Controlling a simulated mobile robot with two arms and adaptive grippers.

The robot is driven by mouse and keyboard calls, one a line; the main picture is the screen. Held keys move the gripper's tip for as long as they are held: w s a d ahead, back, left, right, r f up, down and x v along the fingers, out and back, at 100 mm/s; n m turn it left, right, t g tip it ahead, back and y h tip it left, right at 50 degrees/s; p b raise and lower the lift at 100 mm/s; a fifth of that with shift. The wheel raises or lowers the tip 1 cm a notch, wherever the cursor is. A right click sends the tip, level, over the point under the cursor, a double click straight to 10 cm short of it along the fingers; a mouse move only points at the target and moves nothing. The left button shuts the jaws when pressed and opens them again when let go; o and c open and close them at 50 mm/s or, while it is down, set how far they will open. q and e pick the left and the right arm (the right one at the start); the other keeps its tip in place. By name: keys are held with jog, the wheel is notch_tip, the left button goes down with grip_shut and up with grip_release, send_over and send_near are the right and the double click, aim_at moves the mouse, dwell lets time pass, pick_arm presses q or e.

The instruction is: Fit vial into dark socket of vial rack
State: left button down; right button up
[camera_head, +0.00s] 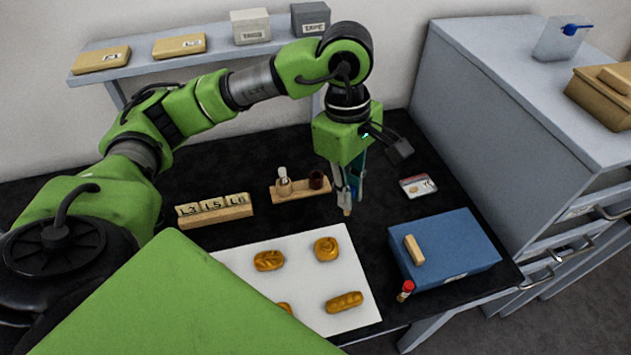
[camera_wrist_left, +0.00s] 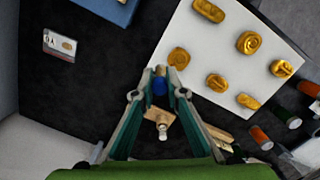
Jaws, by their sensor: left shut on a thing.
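The wooden vial rack (camera_head: 300,190) lies on the dark bench. Its left, light socket holds a white-capped vial (camera_head: 282,173); its right, dark socket (camera_head: 318,180) looks empty. My left gripper (camera_head: 347,203) is just right of the rack, pointing down, shut on a vial. The vial's brownish lower end (camera_head: 348,212) shows under the fingers, and its blue cap (camera_wrist_left: 160,87) shows between the fingertips in the wrist view. There the rack (camera_wrist_left: 178,128) is partly behind the fingers, with the white-capped vial (camera_wrist_left: 163,131) on it. My right gripper is not in view.
A white mat (camera_head: 355,280) with several golden pieces lies in front. A lettered block (camera_head: 214,211) stands left of the rack. A blue box (camera_head: 450,252), a red-capped vial (camera_head: 405,291) and a card (camera_head: 418,186) are to the right. A grey cabinet (camera_head: 500,120) borders the bench.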

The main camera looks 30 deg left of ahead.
pick_arm(q)
jog(key=w+r+n+t+y, duration=0.1)
jog(key=w+r+n, duration=0.15)
jog(key=n, duration=0.85)
jog(key=w+r+n+t+y, duration=0.1)
jog(key=w+n, duration=0.3)
jog(key=n, duration=0.7)
jog(key=w+a+f+p, duration=0.1)
jog(key=a+f, duration=0.1)
jog(key=a, duration=0.2)
jog(key=a+f+p, duration=0.1)
jog(key=a+f, duration=0.2)
jog(key=a, duration=0.1)
jog(key=w+a+f+p, duration=0.1)
jog(key=a+f+p, duration=0.1)
jog(key=a+f, duration=0.1)
jog(key=shift+w+a+f, duration=0.15)
jog(key=shift+w+a, duration=0.15)
jog(key=shift+a, duration=0.45)
jog(key=f, duration=0.2)
jog(key=a+f+p, duration=0.1)
jog(key=f, duration=0.1)
jog(key=shift+w+a+f, duration=0.1)
jog(key=shift+f, duration=0.25)
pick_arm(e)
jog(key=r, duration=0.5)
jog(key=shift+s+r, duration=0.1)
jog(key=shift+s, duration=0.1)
